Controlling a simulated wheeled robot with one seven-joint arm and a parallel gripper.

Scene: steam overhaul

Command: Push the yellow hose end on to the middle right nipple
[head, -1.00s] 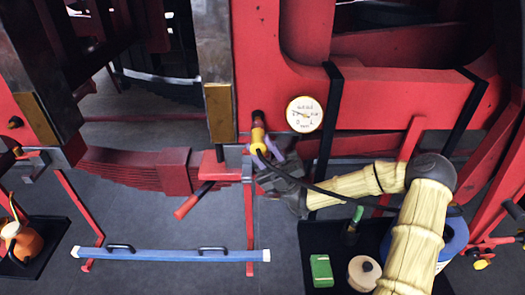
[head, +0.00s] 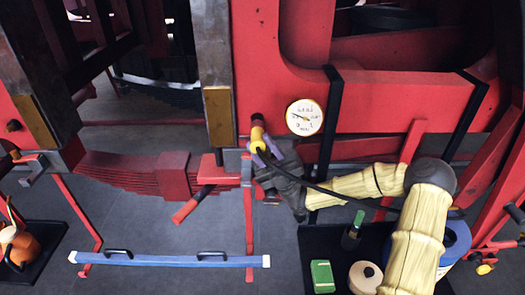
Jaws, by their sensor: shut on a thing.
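The yellow hose end (head: 257,135) is between the purple-tipped fingers of my gripper (head: 262,148), left of the white dial gauge. My gripper is shut on it. A dark nipple (head: 257,117) on the red frame shows just above the hose end. The hose end points up at it and looks to meet or cover its lower part; how far on it sits I cannot tell. The black hose (head: 325,189) runs from my gripper to the right along my arm.
A white dial gauge (head: 304,117) sits on the red frame close right of my gripper. A red-handled tool (head: 193,204) juts out at lower left. A blue bar (head: 170,259) lies low in front. A black tray (head: 315,240) holds a green box (head: 322,276) and a round tin (head: 365,277).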

